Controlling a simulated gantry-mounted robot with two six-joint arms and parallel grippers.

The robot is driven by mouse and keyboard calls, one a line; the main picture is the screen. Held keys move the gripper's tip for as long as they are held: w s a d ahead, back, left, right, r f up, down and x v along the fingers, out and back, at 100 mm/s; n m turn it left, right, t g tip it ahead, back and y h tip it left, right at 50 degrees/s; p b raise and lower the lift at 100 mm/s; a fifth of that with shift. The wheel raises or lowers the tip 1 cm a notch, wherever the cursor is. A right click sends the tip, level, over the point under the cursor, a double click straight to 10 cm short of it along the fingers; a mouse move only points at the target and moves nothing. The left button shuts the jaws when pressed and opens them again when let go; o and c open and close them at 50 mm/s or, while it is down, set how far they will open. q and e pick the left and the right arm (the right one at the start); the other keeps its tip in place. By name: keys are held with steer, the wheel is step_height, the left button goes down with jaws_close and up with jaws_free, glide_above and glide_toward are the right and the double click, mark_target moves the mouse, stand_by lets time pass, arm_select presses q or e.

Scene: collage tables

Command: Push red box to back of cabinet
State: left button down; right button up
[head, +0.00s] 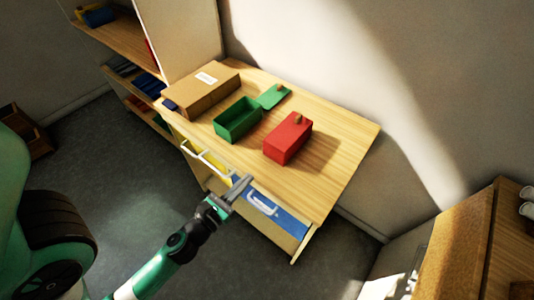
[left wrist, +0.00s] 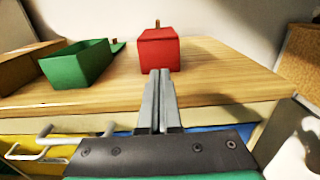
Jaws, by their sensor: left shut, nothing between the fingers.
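The red box (head: 288,138) stands on the wooden top of the cabinet (head: 334,150), with a small wooden knob on its lid. In the left wrist view the red box (left wrist: 159,50) is straight ahead, just beyond the fingertips. My left gripper (head: 243,181) is shut and empty at the front edge of the cabinet, in front of the red box. In the left wrist view its fingers (left wrist: 160,75) point at the box's front face; I cannot tell whether they touch, but the head view shows a gap. My right gripper is not in view.
An open green box (head: 237,122) and its green lid (head: 273,96) lie left of the red box. A cardboard box (head: 203,90) stands farther left. Yellow and blue drawers (head: 276,210) with white handles are below. The tabletop behind and right of the red box is clear up to the wall.

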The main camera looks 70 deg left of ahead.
mark_target(274, 152)
arm_select(q)
steer(key=p+x, duration=0.2)
steer(key=x, duration=0.8)
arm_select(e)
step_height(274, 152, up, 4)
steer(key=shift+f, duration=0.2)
